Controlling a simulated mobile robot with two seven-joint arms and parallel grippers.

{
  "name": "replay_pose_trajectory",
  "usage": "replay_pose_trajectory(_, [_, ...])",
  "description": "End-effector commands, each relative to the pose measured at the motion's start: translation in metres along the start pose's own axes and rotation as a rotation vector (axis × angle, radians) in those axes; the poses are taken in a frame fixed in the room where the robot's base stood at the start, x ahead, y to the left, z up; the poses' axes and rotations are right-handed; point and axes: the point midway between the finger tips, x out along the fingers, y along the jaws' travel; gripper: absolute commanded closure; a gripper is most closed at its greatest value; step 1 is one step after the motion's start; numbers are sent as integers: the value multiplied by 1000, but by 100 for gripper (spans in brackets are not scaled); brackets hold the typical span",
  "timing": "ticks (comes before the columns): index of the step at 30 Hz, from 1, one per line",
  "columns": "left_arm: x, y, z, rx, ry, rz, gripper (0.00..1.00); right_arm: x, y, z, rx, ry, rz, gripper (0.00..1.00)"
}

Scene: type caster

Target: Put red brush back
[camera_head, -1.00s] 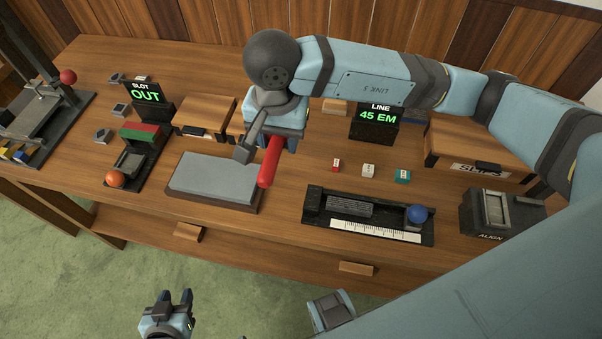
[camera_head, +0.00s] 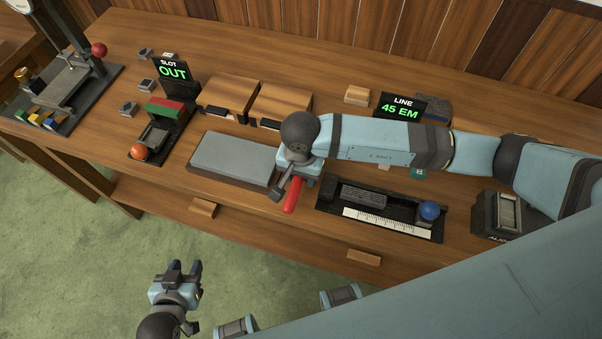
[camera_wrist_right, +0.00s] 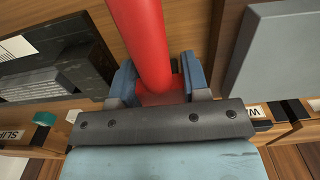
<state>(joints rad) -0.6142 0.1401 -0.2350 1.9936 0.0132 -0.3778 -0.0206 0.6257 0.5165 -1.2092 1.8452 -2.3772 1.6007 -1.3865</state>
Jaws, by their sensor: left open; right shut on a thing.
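The red brush (camera_head: 292,196) shows as a red handle below my right gripper in the head view, just right of the grey slab. My right gripper (camera_head: 300,172) is shut on it. In the right wrist view the red brush (camera_wrist_right: 145,45) stands between the two blue fingers of my right gripper (camera_wrist_right: 160,85) and runs up out of the picture. Its far end is hidden in the head view by the arm. My left gripper (camera_head: 178,274) is open and empty, over the green floor in front of the table.
The grey slab (camera_head: 235,155) lies left of the right gripper. A black tray with a ruler (camera_head: 390,222) and a blue ball (camera_head: 429,210) lies to the right. Wooden boxes (camera_head: 228,97) and the LINE sign (camera_head: 399,106) stand behind. The front table edge is close.

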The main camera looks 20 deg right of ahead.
Motion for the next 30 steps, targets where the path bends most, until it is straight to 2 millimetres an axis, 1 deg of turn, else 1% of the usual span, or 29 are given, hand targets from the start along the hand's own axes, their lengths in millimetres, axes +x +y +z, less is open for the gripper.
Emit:
replay_pose_trajectory(1, [-1, 0, -1, 0, -1, 0, 57, 6, 0, 0, 0, -1, 0, 80])
replay_pose_trajectory(3, [0, 0, 0, 0, -2, 0, 57, 9, 0, 0, 0, 1, 0, 80])
replay_pose_trajectory(9, [0, 0, 1, 0, -3, 1, 57, 9, 0, 0, 0, 1, -1, 80])
replay_pose_trajectory(13, [3, 0, 4, 0, -2, 0, 57, 14, 0, 0, -1, 2, -1, 80])
replay_pose_trajectory(14, [2, 0, 4, 0, -2, 0, 57, 13, 0, 0, -1, 1, 0, 55])
replay_pose_trajectory(15, [2, 0, 3, 0, -2, 0, 57, 12, 0, 0, -1, 1, 0, 46])
replay_pose_trajectory(17, [2, 0, 3, 0, -2, 0, 57, 12, 0, 0, 0, 1, 0, 32])
replay_pose_trajectory(25, [1, 0, 0, 0, 2, 0, 57, 11, 0, 0, 0, 1, 0, 32])
replay_pose_trajectory(28, [-2, 0, -4, 0, 2, 0, 57, 6, 0, 0, 0, 0, -1, 32])
replay_pose_trajectory(30, [0, 0, -2, 0, 5, 0, 57, 0, -1, -1, -1, 3, -4, 32])
